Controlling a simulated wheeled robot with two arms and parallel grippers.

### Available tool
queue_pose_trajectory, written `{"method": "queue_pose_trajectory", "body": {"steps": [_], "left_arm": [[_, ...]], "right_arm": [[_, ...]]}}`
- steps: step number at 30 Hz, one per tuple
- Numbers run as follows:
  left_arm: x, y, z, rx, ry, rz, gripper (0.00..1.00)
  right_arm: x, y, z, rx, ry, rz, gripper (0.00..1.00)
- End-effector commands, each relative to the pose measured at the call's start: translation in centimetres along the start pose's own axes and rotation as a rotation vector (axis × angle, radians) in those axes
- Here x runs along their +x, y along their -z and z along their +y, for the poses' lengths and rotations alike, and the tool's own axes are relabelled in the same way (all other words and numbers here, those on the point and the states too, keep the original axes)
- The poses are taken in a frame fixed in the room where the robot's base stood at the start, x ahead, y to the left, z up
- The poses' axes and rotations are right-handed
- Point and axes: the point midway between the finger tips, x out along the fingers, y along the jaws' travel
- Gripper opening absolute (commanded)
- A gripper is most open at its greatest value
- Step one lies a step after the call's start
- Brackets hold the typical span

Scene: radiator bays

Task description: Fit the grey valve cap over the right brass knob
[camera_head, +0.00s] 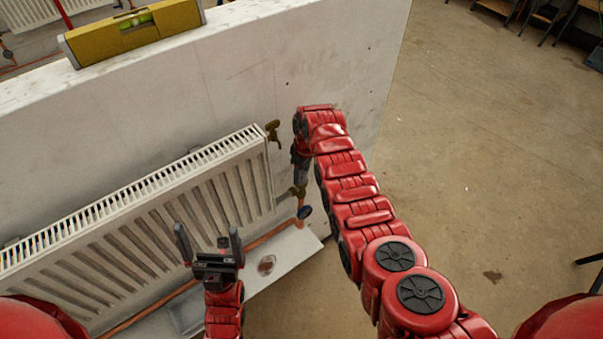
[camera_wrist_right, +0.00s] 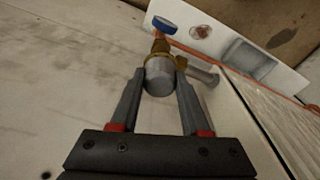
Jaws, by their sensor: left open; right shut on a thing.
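The grey valve cap (camera_wrist_right: 159,77) is a short cylinder between the fingertips of my right gripper (camera_wrist_right: 160,82), which is shut on it. Just beyond the cap in the right wrist view is the brass valve with its knob (camera_wrist_right: 160,48); the cap's far end overlaps it in the picture. I cannot tell whether the cap is around the knob or only in front of it. In the head view the brass valve (camera_head: 298,192) is low at the radiator's right end, with my right gripper (camera_head: 300,172) just above it. My left gripper (camera_head: 208,238) is open and empty in front of the radiator.
The white radiator (camera_head: 150,210) hangs on a pale wall (camera_head: 330,60). Another brass fitting (camera_head: 272,130) is at its upper right corner. A blue handle (camera_wrist_right: 165,24) is below the valve. A yellow level (camera_head: 135,28) lies on the wall top.

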Motion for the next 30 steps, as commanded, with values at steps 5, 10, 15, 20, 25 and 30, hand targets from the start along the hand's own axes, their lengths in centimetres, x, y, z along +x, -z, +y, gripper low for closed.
{"method": "queue_pose_trajectory", "body": {"steps": [5, 10, 15, 20, 25, 30], "left_arm": [[-0.50, -0.09, 0.02, 0.000, 0.000, 0.000, 1.00], [-0.45, -0.08, 0.02, 0.000, 0.000, 0.000, 1.00], [-0.45, -0.07, 0.02, 0.000, 0.000, 0.000, 1.00], [-0.44, -0.08, 0.02, 0.000, 0.000, 0.000, 1.00], [-0.45, -0.07, 0.02, 0.000, 0.000, 0.000, 1.00], [-0.45, -0.08, 0.02, 0.000, 0.000, 0.000, 1.00]], "right_arm": [[0.39, -0.07, 0.05, 0.001, -0.001, 0.000, 0.00], [0.33, -0.06, 0.04, 0.001, 0.000, 0.000, 0.00], [0.34, -0.05, 0.01, 0.000, 0.000, 0.000, 0.48], [0.34, -0.06, 0.00, 0.000, 0.000, 0.000, 0.77], [0.34, -0.05, -0.01, 0.000, 0.000, 0.000, 0.81], [0.35, -0.05, -0.01, 0.000, 0.000, 0.000, 0.99]]}}
